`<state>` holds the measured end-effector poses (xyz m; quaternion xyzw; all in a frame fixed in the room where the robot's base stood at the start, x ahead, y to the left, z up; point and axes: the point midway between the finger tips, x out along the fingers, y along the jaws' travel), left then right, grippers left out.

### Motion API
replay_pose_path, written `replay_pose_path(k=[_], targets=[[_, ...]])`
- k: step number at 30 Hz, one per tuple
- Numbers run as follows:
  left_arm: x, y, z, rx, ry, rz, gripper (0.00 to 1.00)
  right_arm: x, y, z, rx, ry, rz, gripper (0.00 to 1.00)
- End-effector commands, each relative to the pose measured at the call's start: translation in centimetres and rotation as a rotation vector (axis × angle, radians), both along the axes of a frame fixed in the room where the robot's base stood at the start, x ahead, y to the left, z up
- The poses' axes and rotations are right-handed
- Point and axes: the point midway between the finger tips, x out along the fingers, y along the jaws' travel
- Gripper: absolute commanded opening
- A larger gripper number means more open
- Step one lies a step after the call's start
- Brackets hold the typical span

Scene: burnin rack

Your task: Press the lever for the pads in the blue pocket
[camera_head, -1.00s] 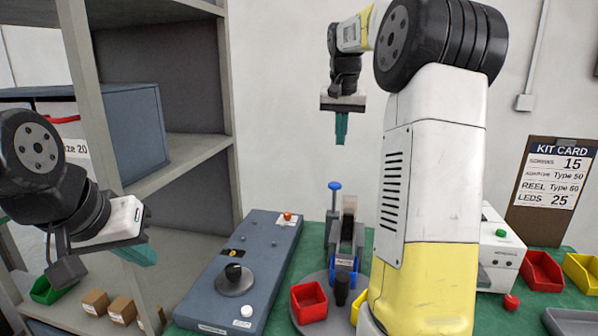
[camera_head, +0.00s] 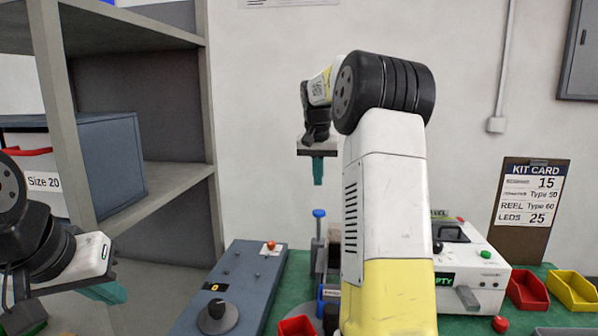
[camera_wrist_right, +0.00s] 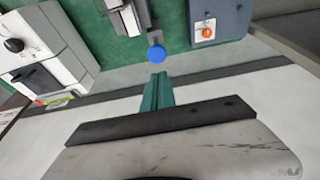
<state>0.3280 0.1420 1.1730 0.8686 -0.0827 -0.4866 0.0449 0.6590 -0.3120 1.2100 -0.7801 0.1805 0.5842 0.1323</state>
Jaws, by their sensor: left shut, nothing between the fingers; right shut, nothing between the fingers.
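A lever with a blue round knob (camera_head: 319,213) stands upright on a grey dispenser (camera_head: 318,252) on the green table. The knob also shows in the right wrist view (camera_wrist_right: 157,54). A blue part (camera_head: 322,293) low on the dispenser is mostly hidden behind my right arm, so I cannot tell what its pocket holds. My right gripper (camera_head: 318,172), teal fingers shut and empty, hangs above the knob with a gap; its fingertips (camera_wrist_right: 158,78) appear just short of the knob in the wrist view. My left gripper (camera_head: 106,292) is shut and empty at the far left.
A blue-grey panel (camera_head: 240,290) with a black knob and an orange button lies left of the dispenser. A white machine (camera_head: 478,262), red bin (camera_head: 526,290) and yellow bin (camera_head: 572,290) stand right. Grey shelving (camera_head: 170,195) rises at left. A red bin (camera_head: 297,326) is in front.

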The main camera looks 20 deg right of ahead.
Motion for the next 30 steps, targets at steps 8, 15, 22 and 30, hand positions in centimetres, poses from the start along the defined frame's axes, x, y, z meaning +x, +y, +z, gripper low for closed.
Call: replay_pose_path(k=[8,15,22,30], targets=[[0.0,0.0,0.0,0.000,0.000,0.000,0.00,1.2,-0.7,-5.7,0.000,0.003,0.000,0.00],[0.0,0.0,0.0,0.000,0.000,0.000,0.00,1.2,-0.7,-8.3,0.000,0.000,0.001,0.00],[0.0,0.0,0.0,0.000,0.000,0.000,0.00,1.2,-0.7,-8.7,0.000,-0.001,0.000,0.00],[0.0,0.0,0.0,0.000,0.000,0.000,0.00,1.2,-0.7,-9.4,0.000,0.001,0.001,0.00]])
